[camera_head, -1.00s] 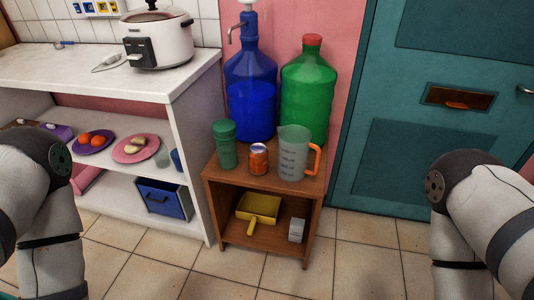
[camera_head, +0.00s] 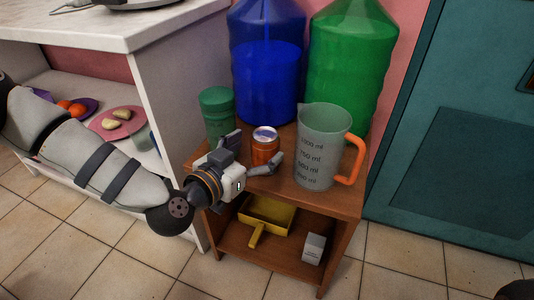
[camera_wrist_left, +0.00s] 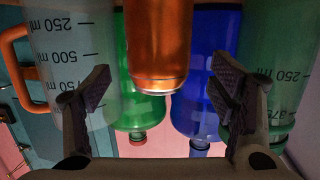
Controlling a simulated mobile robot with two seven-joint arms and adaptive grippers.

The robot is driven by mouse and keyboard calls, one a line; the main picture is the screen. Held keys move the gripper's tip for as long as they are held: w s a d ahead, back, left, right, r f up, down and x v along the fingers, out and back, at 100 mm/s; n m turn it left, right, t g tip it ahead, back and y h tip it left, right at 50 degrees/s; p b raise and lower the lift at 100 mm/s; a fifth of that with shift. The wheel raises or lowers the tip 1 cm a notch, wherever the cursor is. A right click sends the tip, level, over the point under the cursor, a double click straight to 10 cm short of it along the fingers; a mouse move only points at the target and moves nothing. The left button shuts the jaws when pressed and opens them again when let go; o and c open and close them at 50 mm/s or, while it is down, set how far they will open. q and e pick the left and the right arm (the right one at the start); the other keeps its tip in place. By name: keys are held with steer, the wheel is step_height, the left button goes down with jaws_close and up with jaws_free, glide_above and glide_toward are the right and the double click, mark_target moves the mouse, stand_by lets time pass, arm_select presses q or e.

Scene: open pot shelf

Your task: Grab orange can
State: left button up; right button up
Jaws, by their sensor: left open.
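The orange can (camera_head: 265,148) with a silver top stands upright on the top of the small brown wooden shelf (camera_head: 285,190). My left gripper (camera_head: 256,153) is open at the can's near side, with one finger to its left and one at its front right. In the left wrist view, which is upside down, the can (camera_wrist_left: 158,42) shows centred between the two spread fingers (camera_wrist_left: 160,68), with a gap on each side. I cannot tell how far the fingers reach around it. My right gripper is out of view.
A measuring jug (camera_head: 318,150) with orange handle stands close right of the can, a green tumbler (camera_head: 217,115) close left. Blue (camera_head: 267,65) and green (camera_head: 350,60) bottles stand behind. A yellow dustpan (camera_head: 268,213) and white box (camera_head: 313,248) sit on the lower shelf.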

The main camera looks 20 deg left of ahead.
arm_select(q)
steer(key=b+x, duration=0.1)
steer(key=x, duration=0.2)
steer(key=shift+w+f, duration=0.15)
steer(key=shift+f, duration=0.1)
steer(key=shift+w+d, duration=0.15)
steer(key=shift+w, duration=0.25)
steer(key=shift+r, duration=0.1)
steer(key=c, duration=1.1)
steer(key=shift+o, duration=0.2)
